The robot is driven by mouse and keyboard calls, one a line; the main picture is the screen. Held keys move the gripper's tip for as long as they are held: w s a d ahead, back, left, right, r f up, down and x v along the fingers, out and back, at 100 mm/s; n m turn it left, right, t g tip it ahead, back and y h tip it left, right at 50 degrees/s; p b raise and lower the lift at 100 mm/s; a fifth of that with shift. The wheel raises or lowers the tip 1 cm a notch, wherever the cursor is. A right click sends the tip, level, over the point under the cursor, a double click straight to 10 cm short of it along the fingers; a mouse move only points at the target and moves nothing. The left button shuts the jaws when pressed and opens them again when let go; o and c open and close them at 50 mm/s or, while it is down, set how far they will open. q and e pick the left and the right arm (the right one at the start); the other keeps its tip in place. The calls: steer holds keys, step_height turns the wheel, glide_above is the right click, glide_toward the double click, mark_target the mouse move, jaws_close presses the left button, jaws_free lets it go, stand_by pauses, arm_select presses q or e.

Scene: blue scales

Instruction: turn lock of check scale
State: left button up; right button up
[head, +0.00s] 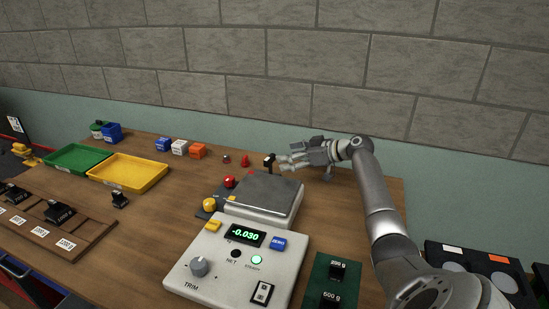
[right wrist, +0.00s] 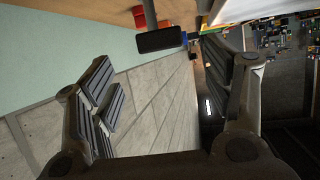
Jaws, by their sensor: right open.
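The check scale (head: 235,262) stands on the table with a grey control box, and its green display reads -0.030. Its flat metal pan (head: 265,193) is behind the box and looks empty. A small upright black handle (head: 269,160) stands at the pan's back edge; I cannot tell for sure that it is the lock. My right gripper (head: 289,163) is open just right of this handle, seemingly apart from it. In the right wrist view the black handle (right wrist: 160,40) shows at the top, in the gap between the open fingers. My left gripper is not in view.
Green and yellow trays (head: 128,186) and coloured blocks (head: 180,147) stand farther left. A green plate with black weights (head: 338,271) is at the right front. The wall rises close behind the table.

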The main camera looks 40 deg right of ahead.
mark_target(272, 158)
steer(key=x, duration=0.5)
steer(key=shift+p, duration=0.35)
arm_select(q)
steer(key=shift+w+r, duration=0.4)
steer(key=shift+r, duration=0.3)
arm_select(e)
steer(key=shift+x, duration=1.05)
steer(key=c, duration=1)
steer(key=y+b, duration=0.1)
steer(key=b, duration=0.3)
steer(key=n+b, duration=0.1)
steer(key=b, duration=0.4)
steer(key=shift+d+f+n+g+y, duration=0.2)
steer(key=shift+n+g+y, duration=0.1)
steer(key=shift+g+y, duration=0.1)
steer(key=shift+a+r+b, duration=0.1)
steer(key=shift+b, duration=0.4)
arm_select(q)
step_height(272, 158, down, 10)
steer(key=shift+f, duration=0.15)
arm_select(e)
steer(key=shift+r, duration=0.1)
